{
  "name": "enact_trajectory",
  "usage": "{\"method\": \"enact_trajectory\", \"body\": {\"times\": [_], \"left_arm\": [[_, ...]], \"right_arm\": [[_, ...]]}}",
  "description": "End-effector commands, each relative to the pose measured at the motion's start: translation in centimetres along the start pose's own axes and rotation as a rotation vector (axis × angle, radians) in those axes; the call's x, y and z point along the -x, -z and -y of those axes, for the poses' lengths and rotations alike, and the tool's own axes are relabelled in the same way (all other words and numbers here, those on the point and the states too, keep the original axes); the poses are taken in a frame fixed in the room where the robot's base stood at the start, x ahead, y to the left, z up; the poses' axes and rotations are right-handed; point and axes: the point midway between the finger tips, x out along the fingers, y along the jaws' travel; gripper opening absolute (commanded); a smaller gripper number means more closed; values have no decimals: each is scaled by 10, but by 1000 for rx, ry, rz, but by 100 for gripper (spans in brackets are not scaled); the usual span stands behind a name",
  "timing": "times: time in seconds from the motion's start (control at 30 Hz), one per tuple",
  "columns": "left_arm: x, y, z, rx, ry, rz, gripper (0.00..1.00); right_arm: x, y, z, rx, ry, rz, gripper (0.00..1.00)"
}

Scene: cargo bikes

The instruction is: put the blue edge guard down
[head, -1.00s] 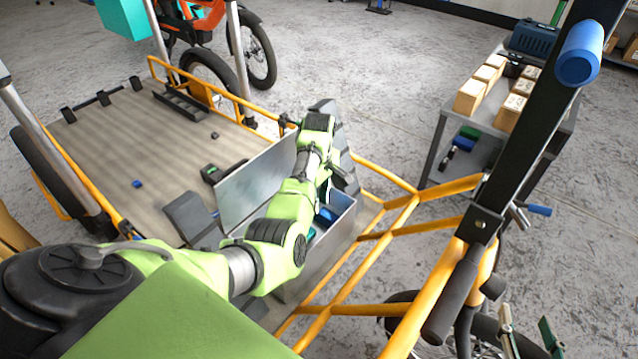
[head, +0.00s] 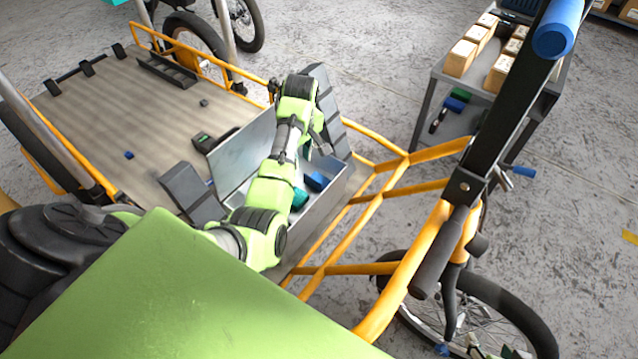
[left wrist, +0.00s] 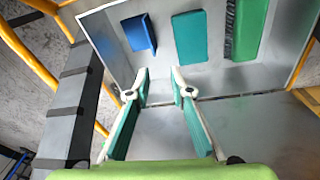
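The blue edge guard (head: 317,181) lies inside an open grey metal box (head: 330,205) on the cargo bike. In the left wrist view the guard (left wrist: 138,33) is an angled blue piece at the left of the box floor, beside a teal piece (left wrist: 190,37) and a green piece (left wrist: 245,28). My left gripper (left wrist: 158,92) is open and empty, its fingers apart and clear of the guard; in the head view the arm partly hides it. My right gripper (head: 494,348) is at the bottom right edge, its fingertips apart with nothing seen between them.
The box's lid (head: 240,155) stands open on the left. The wooden cargo deck (head: 110,125) holds a few small items. Yellow frame tubes (head: 380,205) and a black post (head: 505,95) lie to the right. A grey cart (head: 420,105) with cartons stands behind.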

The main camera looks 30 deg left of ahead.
Motion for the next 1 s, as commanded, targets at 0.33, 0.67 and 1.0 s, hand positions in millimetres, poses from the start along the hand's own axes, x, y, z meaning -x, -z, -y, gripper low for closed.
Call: {"method": "enact_trajectory", "body": {"times": [0.33, 0.67, 1.0], "left_arm": [[18, -57, 56, -616, -193, -284, 21], [51, -196, 131, -1222, -371, -332, 21], [84, -252, 162, -1422, -479, -332, 21]], "right_arm": [[0, 0, 0, 0, 0, -1, 40], [0, 1, 0, 0, 0, -3, 40], [0, 1, 0, 0, 1, -3, 40]]}}
